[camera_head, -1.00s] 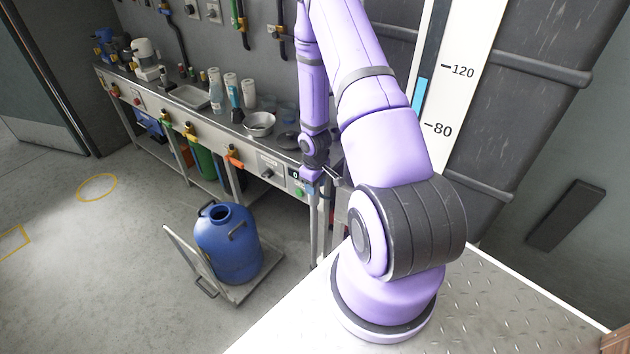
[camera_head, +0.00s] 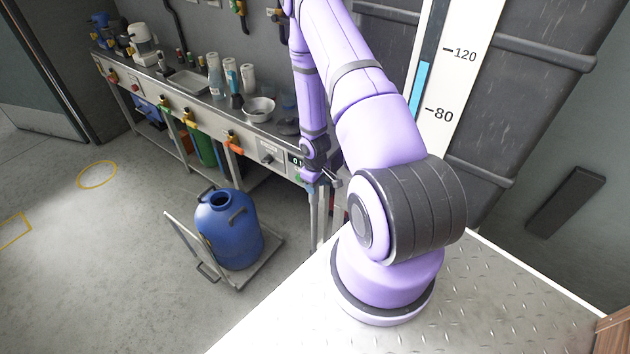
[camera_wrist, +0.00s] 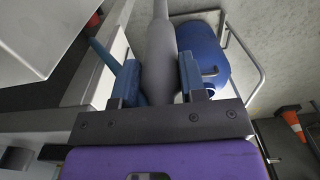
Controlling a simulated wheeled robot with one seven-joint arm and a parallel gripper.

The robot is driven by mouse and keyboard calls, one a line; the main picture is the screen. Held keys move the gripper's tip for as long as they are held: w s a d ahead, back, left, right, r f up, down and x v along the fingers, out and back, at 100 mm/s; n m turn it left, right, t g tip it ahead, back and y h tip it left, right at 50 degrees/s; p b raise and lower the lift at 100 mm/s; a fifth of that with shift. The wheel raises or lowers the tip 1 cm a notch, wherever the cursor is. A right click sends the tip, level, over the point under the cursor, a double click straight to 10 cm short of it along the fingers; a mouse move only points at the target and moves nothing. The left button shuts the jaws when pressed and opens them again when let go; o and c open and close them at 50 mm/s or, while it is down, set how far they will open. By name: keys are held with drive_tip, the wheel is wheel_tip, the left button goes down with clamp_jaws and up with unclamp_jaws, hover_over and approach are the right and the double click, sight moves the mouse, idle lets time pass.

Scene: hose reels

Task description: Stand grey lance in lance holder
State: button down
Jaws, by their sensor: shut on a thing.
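The grey lance (camera_wrist: 160,45) shows in the wrist view as a smooth, dark grey body running up and out of the top of the picture. My gripper (camera_wrist: 160,80) is shut on it, with a blue finger on each side. In the head view my gripper (camera_head: 328,180) is small and partly hidden beside my arm, near the right end of the bench. The lance cannot be made out there. I cannot identify the lance holder in either view.
A blue drum (camera_head: 228,235) stands on a low trolley (camera_head: 263,270) before the bench; the drum also shows behind the lance in the wrist view (camera_wrist: 207,50). The bench (camera_head: 205,118) carries bottles and a bowl (camera_head: 259,109). An orange cone (camera_wrist: 293,122) stands right. Floor at left is clear.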

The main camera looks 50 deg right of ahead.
drive_tip(key=shift+f, duration=2.65)
drive_tip(key=c, duration=0.6)
unclamp_jaws()
wheel_tip(320, 180, up, 11)
drive_tip(key=shift+f, duration=0.1)
